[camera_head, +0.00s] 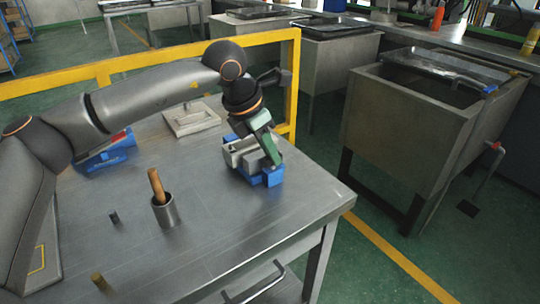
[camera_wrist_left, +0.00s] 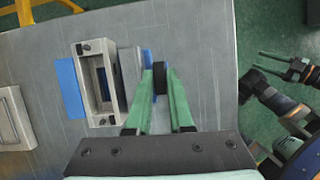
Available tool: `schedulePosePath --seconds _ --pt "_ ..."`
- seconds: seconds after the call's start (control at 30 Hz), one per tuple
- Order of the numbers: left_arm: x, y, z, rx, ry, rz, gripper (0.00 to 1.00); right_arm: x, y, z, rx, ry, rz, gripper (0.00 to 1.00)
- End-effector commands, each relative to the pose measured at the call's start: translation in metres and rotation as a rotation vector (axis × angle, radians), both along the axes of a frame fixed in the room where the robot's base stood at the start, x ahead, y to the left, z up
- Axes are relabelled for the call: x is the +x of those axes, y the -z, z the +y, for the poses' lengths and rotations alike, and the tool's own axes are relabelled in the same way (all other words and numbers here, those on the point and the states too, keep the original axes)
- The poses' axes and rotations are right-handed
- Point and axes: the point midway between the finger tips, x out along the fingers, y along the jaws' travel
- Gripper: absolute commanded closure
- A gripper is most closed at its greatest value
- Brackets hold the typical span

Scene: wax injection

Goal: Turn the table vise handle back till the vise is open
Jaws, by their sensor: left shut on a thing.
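The table vise has a blue base (camera_head: 272,178) with grey metal parts on top, near the right edge of the grey table. In the wrist view it is a grey rectangular frame (camera_wrist_left: 107,82) with blue (camera_wrist_left: 70,88) beside it. My left gripper (camera_head: 268,150) reaches down over the vise's right side. Its green fingers are shut on the dark round vise handle (camera_wrist_left: 160,78), which shows between the fingertips in the wrist view. The gripper hides the handle in the head view. My right gripper (camera_wrist_left: 262,63) shows at the right of the wrist view, off the table, its fingers apart and empty.
A metal cup (camera_head: 164,213) with a wooden-handled tool stands left of the vise. A light tray-like block (camera_head: 191,119) lies behind, and a blue-and-red device (camera_head: 105,153) at left. A yellow rail (camera_head: 130,66) runs along the back. The table front is mostly clear.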

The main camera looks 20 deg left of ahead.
Motion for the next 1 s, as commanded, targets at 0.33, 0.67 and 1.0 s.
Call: schedulePosePath --seconds 0.33,0.67,1.0 --pt "0.0000 -0.0007 0.0001 -0.001 -0.066 -0.001 1.00 -0.0059 0.0073 -0.0047 -0.012 -0.001 0.015 0.50" --pt "0.0001 -0.0006 0.0002 0.000 -0.064 -0.001 0.68 -0.0054 0.0066 -0.0037 -0.009 -0.002 0.012 0.50" --pt "0.0004 -0.0010 0.0007 0.000 -0.053 -0.001 0.68 0.0002 0.0007 0.0008 0.002 0.000 -0.003 0.50"
